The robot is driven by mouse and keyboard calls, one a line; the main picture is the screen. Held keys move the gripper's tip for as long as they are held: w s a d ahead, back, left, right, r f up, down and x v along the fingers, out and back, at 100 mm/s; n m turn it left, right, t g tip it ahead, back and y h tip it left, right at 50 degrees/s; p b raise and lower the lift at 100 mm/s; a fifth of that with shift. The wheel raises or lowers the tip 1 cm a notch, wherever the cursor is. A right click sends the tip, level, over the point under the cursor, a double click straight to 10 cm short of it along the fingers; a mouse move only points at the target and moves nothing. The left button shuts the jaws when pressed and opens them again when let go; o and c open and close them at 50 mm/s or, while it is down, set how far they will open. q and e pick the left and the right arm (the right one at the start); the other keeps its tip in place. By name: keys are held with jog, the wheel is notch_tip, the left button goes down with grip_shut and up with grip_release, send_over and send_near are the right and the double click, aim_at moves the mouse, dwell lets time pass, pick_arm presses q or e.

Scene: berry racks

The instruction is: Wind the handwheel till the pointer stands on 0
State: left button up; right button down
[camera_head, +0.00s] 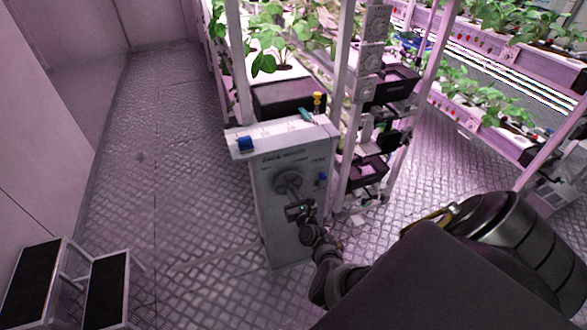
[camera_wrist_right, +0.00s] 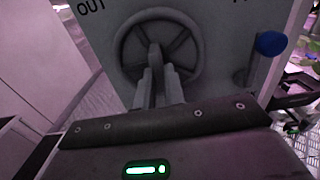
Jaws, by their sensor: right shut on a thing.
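The handwheel (camera_head: 287,179) is a dark round wheel with spokes on the front of a pale cabinet (camera_head: 283,232). In the right wrist view the handwheel (camera_wrist_right: 127,41) faces me, with its rim and hub in sight. My right gripper (camera_head: 294,201) is at the wheel's lower part. In the wrist view its two fingers (camera_wrist_right: 158,78) are closed on a grey bar or grip of the wheel in front of the hub; the fingers hide part of it. I cannot make out the pointer or the 0 mark for certain. My left gripper is out of view.
A blue-knobbed lever (camera_wrist_right: 270,45) stands right of the wheel. Plant racks (camera_head: 342,95) stand behind and to the right. A step stool (camera_head: 108,288) is at lower left; the floor left of the cabinet is clear.

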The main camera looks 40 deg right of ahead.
dwell(0.3)
jog(key=c, duration=1.5)
grip_release()
jog(key=p+v, duration=0.5)
jog(key=v, duration=0.6)
